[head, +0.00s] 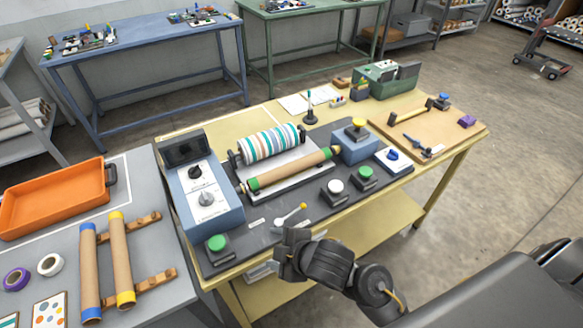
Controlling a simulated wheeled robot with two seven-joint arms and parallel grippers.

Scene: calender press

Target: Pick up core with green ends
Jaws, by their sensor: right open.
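The brown core with green ends (292,170) lies slantwise at the front of the press, in front of a roll with coloured stripes (270,143). Its green bands show at both ends. My right gripper (286,240) is open and empty. It is over the front edge of the press table, below and apart from the core in the picture. Part of its jaws is hard to make out against the dark panel. My left gripper is not in view.
A control box (206,193) is at left. Blue-ended (89,270) and yellow-ended (121,258) cores lie on wooden rails near an orange tray (52,198).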

